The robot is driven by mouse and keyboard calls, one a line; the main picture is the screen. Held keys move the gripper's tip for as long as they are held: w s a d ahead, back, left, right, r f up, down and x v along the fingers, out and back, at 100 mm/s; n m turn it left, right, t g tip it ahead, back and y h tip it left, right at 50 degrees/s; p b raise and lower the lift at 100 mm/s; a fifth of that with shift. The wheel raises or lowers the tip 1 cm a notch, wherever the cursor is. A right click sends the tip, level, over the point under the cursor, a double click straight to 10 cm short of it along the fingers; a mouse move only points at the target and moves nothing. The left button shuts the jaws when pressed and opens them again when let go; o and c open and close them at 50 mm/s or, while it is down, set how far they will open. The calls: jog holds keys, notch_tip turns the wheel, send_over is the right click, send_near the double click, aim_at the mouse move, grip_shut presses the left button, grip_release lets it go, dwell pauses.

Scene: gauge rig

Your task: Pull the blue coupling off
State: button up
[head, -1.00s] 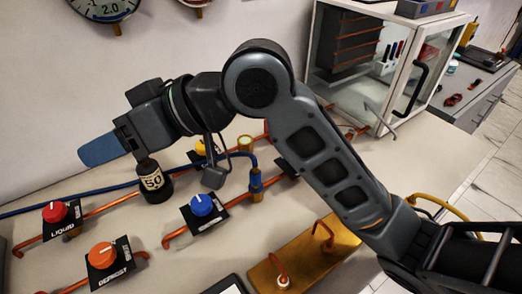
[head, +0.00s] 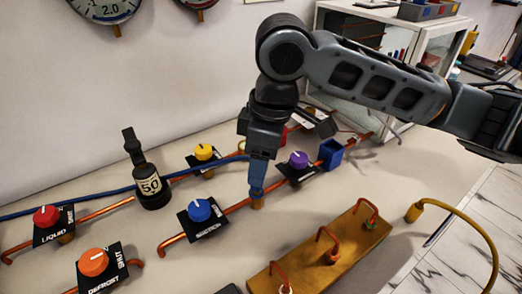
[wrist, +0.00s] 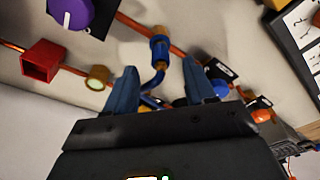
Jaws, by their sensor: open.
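The blue coupling (head: 257,188) sits on a brass fitting on the copper pipe in the head view, directly below my gripper (head: 258,172). My gripper points down with its blue fingers close above or around the coupling; that view cannot tell which. In the wrist view the coupling (wrist: 160,47) shows just beyond and between the fingertips of my gripper (wrist: 160,68), which are spread apart with nothing clamped. The blue hose (wrist: 155,82) runs from the coupling back between the fingers. The hose (head: 100,195) also trails left across the head view.
A blue knob (head: 200,210) is left of the coupling, and a purple knob (head: 298,159) is to its right. A black gauge marked 5.0 (head: 150,186) stands further left. A wooden block with copper loops (head: 300,262) lies in front. A yellow hose (head: 465,220) curves at right.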

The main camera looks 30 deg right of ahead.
jog(key=shift+w+a+f, duration=0.15)
jog(key=shift+f, duration=1.1)
jog(key=shift+w+a+f, duration=0.15)
jog(key=shift+f, duration=1.05)
jog(key=shift+c, duration=0.2)
grip_shut()
